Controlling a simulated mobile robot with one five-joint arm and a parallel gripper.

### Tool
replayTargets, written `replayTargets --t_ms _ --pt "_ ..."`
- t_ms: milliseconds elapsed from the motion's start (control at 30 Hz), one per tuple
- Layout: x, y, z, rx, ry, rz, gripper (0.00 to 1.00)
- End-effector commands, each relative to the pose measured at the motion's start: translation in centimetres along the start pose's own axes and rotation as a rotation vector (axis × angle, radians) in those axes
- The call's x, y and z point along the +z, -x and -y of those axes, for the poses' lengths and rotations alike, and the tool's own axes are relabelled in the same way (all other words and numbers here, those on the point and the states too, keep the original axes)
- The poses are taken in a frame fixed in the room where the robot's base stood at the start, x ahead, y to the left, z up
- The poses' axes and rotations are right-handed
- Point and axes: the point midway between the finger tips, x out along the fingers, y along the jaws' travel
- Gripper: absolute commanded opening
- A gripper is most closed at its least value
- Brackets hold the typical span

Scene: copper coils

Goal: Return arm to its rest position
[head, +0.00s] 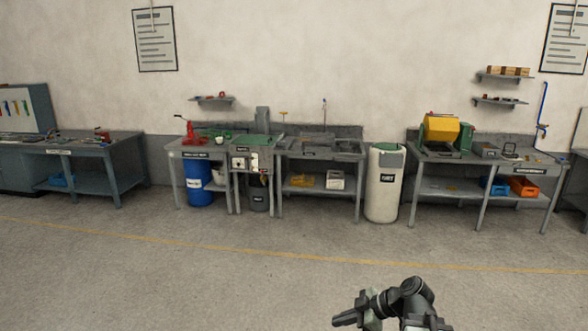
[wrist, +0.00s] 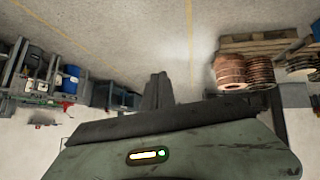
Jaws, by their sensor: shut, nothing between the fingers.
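My arm shows at the bottom of the head view, folded low over bare floor. My gripper (head: 340,320) points left there, well away from the benches. In the wrist view my gripper (wrist: 158,76) has its fingers together, with nothing between them. The wrist picture looks upside down.
Workbenches line the wall, one at left (head: 90,152), others at middle and right. A blue drum (head: 198,182) and a pale bin (head: 383,190) stand among them. A yellow line (head: 300,256) crosses the floor. The floor before the benches is clear.

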Motion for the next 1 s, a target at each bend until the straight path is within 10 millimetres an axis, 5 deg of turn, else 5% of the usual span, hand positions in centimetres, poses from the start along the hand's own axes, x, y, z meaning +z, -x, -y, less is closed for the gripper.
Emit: replayTargets --t_ms 33,100,233,533,700,1000 --pt "-0.3 -3.5 2.1 -0.068 -0.044 0.065 0.00" --pt "-0.2 -6.7 4.5 -0.131 -0.148 0.190 0.00" --pt "1.4 -8.9 7.2 -0.129 -0.386 0.437 0.00" --pt "8.3 -4.2 6.9 0.258 -1.061 0.814 0.00" --pt "8.6 -3.8 7.1 0.368 -1.274 0.821 0.00" --pt "8.6 -3.9 7.1 0.379 -1.300 0.816 0.00"
